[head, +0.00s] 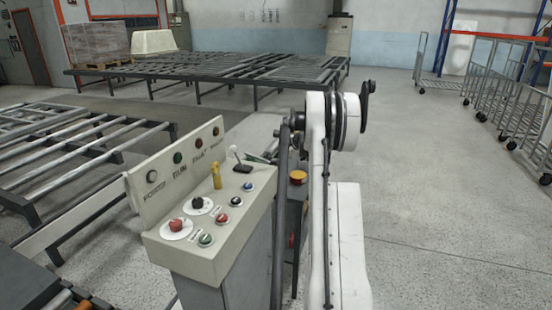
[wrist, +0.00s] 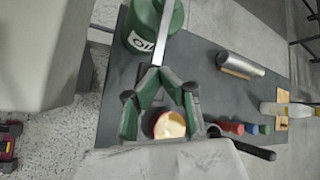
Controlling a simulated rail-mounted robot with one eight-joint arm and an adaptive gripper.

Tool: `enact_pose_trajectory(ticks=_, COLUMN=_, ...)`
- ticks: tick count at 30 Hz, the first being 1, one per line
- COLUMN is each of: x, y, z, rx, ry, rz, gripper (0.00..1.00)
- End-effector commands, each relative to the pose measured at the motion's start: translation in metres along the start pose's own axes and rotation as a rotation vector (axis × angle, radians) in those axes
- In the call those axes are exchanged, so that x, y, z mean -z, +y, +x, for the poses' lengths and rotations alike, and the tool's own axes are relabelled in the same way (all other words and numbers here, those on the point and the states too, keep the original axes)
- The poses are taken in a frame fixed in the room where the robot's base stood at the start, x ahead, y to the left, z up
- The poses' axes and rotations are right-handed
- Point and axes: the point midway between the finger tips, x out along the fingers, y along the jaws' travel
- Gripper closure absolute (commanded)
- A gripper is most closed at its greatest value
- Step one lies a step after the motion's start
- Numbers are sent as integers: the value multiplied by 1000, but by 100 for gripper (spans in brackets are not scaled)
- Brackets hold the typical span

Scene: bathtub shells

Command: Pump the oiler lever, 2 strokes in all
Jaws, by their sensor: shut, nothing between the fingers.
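The oiler is a green can (wrist: 140,42) with a white label reading "OIL", at the top of the wrist view. Its lever appears as a flat, light grey bar (wrist: 168,32) that runs from the top edge down beside the can to my fingertips. My gripper (wrist: 159,72) has green-padded fingers, shut and empty, with the tips at the lever's lower end. I cannot tell whether they touch it. In the head view my white arm is in front, and the oiler and gripper are not clearly visible.
On the dark bench top (wrist: 205,55) lie a silver cylinder (wrist: 240,66), a red item (wrist: 232,127) and a black handle (wrist: 255,151). A control console (head: 205,235) stands left of my arm; open floor lies right.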

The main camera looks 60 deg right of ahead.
Motion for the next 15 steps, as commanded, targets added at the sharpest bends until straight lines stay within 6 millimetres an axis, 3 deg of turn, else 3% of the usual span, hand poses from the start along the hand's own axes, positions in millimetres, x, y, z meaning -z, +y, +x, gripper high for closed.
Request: enact_pose_trajectory(ticks=15, x=-12, y=-11, z=-16, rx=0, ry=0, rz=0, gripper=100)
